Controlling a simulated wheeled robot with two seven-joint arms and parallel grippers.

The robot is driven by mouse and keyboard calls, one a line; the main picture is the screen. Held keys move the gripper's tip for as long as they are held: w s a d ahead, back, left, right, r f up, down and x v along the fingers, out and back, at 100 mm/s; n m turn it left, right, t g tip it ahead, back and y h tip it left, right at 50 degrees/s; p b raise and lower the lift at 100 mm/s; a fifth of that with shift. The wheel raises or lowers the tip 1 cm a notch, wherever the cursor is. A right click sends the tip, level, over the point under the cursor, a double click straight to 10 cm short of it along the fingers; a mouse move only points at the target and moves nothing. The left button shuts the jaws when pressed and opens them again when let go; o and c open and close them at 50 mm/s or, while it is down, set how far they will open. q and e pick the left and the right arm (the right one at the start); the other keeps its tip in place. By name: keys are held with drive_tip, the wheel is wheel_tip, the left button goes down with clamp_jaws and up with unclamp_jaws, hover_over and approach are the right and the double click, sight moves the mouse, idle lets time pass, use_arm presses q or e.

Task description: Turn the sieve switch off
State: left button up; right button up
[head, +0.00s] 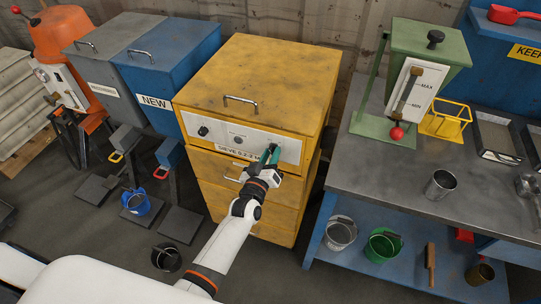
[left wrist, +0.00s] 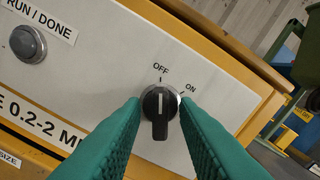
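The sieve is a yellow cabinet (head: 250,75) with a white front panel labelled SIEVE. Its switch is a black round knob (left wrist: 160,112) with a raised grip and a white line, on the panel's right part. In the left wrist view the white line points up, toward the OFF mark (left wrist: 161,68); the ON mark (left wrist: 190,88) is to its right. My left gripper (head: 268,154) is at the panel. Its teal fingers (left wrist: 160,125) are open, one on each side of the knob, with gaps visible beside the grip. In the head view the gripper hides the knob. My right gripper is not in view.
A RUN / DONE button (left wrist: 28,43) is left of the knob. A blue NEW bin (head: 180,60) stands left of the sieve. A grey workbench (head: 400,165) with a green hopper (head: 425,50) and a metal cup (head: 440,185) stands right. A black bucket (head: 166,257) is on the floor.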

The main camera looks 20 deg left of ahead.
use_arm(q)
drive_tip(key=shift+s, duration=0.15)
drive_tip(key=s, duration=0.4)
drive_tip(key=s+b, duration=0.1)
drive_tip(key=s, duration=0.7)
drive_tip(key=shift+a, duration=0.25)
drive_tip(key=shift+w, duration=0.1)
